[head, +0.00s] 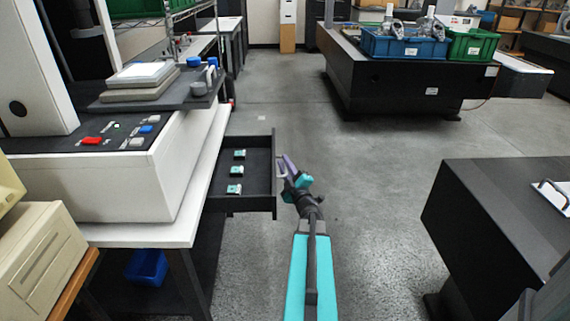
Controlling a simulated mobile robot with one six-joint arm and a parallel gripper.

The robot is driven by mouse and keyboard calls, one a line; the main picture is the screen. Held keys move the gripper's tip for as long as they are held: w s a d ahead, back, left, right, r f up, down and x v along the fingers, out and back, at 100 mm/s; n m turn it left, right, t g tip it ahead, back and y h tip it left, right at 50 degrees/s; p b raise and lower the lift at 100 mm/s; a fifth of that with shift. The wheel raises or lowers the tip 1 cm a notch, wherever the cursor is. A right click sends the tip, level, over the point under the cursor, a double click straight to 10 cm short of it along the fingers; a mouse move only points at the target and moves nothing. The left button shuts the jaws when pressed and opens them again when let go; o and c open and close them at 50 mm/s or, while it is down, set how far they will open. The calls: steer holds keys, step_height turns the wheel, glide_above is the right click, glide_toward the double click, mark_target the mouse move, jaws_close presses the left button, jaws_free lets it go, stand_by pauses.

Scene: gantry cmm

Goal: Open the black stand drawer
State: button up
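The black stand drawer (257,178) is pulled well out to the right from under the white-topped stand (212,172). Its dark interior shows, with several small teal-and-white items (236,171) lying in a row inside. My gripper (285,165) is at the outer face of the drawer front, near the middle of its width. The drawer handle is hard to make out behind the fingers. I cannot tell whether the fingers are closed on it or only beside it.
A white machine with a control panel (110,135) stands on the stand. A blue bin (147,267) is underneath. A dark block (490,230) stands at the right. A black table (385,85) with blue and green crates is behind. Grey floor (370,180) between is clear.

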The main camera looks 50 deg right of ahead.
steer(key=p+v, duration=0.4)
steer(key=v, duration=0.9)
steer(key=shift+s+a+p, duration=0.15)
steer(key=shift+s+p, duration=0.1)
steer(key=shift+p, duration=0.15)
steer(key=shift+f, duration=0.1)
stand_by(0.4)
